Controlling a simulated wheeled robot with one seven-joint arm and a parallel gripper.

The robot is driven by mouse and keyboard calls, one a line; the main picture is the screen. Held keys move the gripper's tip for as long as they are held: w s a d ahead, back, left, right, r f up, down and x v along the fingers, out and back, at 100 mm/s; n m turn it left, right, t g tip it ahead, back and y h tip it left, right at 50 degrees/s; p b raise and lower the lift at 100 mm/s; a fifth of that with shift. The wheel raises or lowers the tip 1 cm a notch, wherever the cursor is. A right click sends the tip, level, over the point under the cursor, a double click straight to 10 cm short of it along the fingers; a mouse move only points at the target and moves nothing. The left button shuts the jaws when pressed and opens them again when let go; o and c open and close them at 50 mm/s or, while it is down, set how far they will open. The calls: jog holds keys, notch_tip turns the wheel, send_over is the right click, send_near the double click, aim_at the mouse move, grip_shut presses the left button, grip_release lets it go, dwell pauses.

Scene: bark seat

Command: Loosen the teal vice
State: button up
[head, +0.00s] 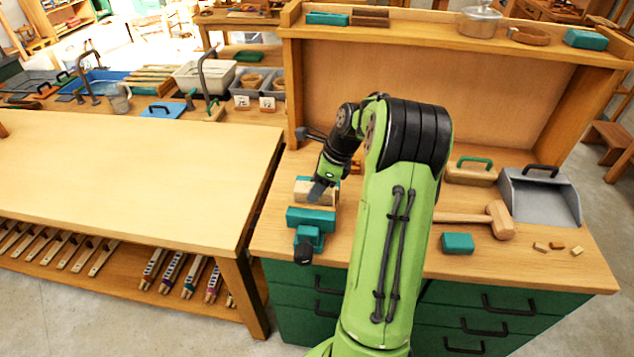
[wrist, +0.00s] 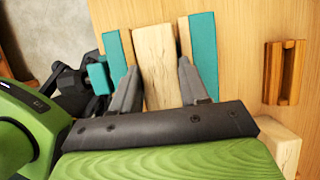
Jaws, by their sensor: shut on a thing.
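The teal vice (head: 309,217) sits at the front left of the green-drawered bench, with a dark handle end (head: 303,252) toward the front edge. In the wrist view, its teal jaws (wrist: 204,55) stand either side of a pale wooden block (wrist: 155,50). A thin wood strip lies along the inside of the right jaw. My gripper (wrist: 158,68) reaches down with one finger on each side of the block and is shut on it. In the head view, my gripper (head: 319,188) is at the block, and my arm hides part of the bench.
A mallet (head: 490,219), a teal block (head: 457,243), a grey dustpan (head: 541,196) and small wood pieces (head: 557,247) lie to the right on the bench. A small wooden piece (wrist: 283,72) lies right of the vice. A bare long table (head: 130,180) stands left.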

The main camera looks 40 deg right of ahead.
jog(key=o, duration=1.6)
notch_tip(320, 180, up, 6)
jog(key=p, duration=0.7)
jog(key=shift+r, duration=0.1)
